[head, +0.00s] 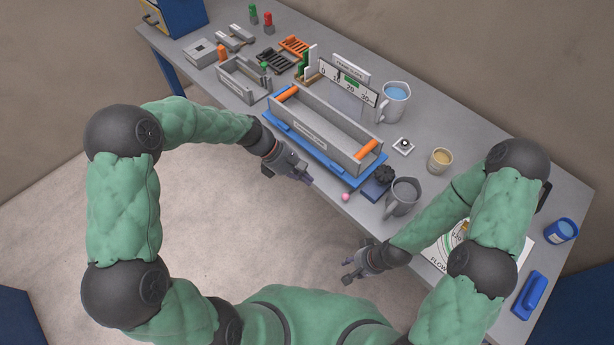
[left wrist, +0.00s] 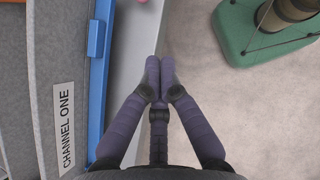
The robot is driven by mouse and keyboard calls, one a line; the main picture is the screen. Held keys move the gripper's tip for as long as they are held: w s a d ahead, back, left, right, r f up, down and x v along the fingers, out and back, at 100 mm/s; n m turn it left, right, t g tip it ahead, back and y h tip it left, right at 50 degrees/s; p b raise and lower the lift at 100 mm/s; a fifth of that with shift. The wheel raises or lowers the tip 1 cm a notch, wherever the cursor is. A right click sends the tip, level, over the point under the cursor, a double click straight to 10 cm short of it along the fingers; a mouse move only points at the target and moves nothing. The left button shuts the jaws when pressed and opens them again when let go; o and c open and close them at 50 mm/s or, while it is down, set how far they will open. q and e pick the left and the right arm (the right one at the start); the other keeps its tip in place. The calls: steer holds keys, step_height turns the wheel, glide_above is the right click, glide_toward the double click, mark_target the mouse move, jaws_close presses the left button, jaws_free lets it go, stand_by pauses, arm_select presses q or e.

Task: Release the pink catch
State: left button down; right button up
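The pink catch (head: 346,197) shows as a small round pink knob at the table's front edge, below the dark knob on its blue block. A sliver of pink (left wrist: 143,1) at the top edge of the left wrist view appears to be the same catch. My left gripper (head: 307,181) is in front of the table edge, to the left of the catch and apart from it. In the left wrist view its fingertips (left wrist: 159,68) are together with nothing between them. My right gripper (head: 347,271) is in front of the table, below the catch, with fingers apart and empty.
A grey trough (head: 325,133) with orange ends sits on a blue base (head: 290,139) behind my left gripper. A dark knob (head: 384,174) and grey jug (head: 402,196) stand near the catch. The floor before the table is clear.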

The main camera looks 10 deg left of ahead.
mark_target(349, 194)
arm_select(q)
steer(key=x, duration=0.3)
steer(key=d+b+x, duration=0.1)
steer(key=x, duration=0.2)
steer(key=r+b+x, duration=0.1)
steer(key=x, duration=0.2)
steer(key=shift+s+d, duration=0.1)
steer(key=shift+d, duration=0.15)
steer(key=shift+d+f, duration=0.1)
steer(key=shift+d, duration=0.35)
arm_select(e)
step_height(349, 194, down, 2)
steer(key=shift+f, duration=0.2)
arm_select(q)
steer(key=shift+s+d, duration=0.1)
steer(key=shift+d, duration=0.05)
arm_select(e)
steer(key=shift+a, duration=0.15)
